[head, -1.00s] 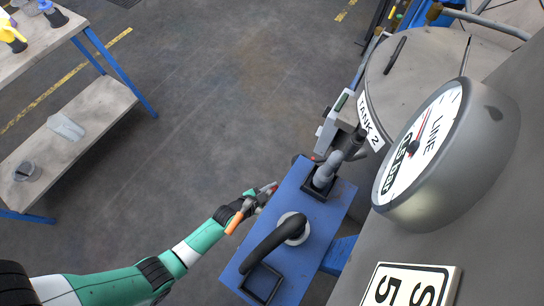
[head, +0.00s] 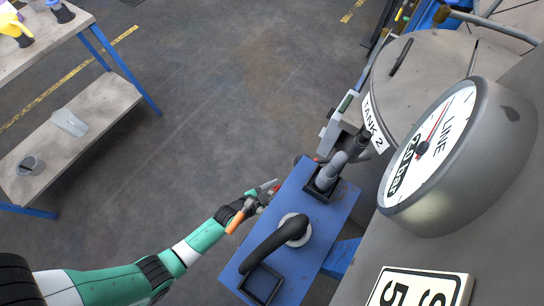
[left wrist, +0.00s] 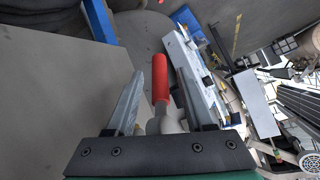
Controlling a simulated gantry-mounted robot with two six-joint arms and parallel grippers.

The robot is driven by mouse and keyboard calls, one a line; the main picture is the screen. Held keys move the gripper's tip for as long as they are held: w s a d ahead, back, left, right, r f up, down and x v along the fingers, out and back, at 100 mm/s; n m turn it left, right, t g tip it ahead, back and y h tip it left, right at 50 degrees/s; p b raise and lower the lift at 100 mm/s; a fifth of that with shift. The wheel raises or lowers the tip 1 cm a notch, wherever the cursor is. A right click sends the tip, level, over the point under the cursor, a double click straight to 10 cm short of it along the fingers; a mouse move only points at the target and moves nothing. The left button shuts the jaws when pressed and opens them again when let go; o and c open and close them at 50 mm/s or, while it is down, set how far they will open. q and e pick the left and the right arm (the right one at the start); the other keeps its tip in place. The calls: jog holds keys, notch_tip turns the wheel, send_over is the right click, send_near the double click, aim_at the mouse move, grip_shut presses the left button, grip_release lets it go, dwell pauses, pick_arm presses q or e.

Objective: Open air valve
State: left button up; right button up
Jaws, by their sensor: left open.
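The red lever handle (left wrist: 160,78) stands between the two fingers of my left gripper in the left wrist view, with a gap on each side. A pale valve body (left wrist: 163,122) shows at its base. My left gripper (left wrist: 157,98) is open around the handle. In the head view my left gripper (head: 272,188) is at the left edge of the blue bench, and only a small bit of red shows there. My right gripper is not in view.
The blue bench (head: 325,222) carries a black curved handle (head: 275,245) and a grey fitting (head: 330,174). The TANK 2 vessel (head: 420,75) stands behind. A wooden shelf (head: 75,135) is at left. Open floor lies between.

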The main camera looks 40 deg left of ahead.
pick_arm(q)
jog(key=p+v, duration=0.3)
jog(key=v, duration=0.8)
jog(key=shift+s+r, duration=0.2)
jog(key=shift+s, duration=0.05)
jog(key=shift+p, duration=0.3)
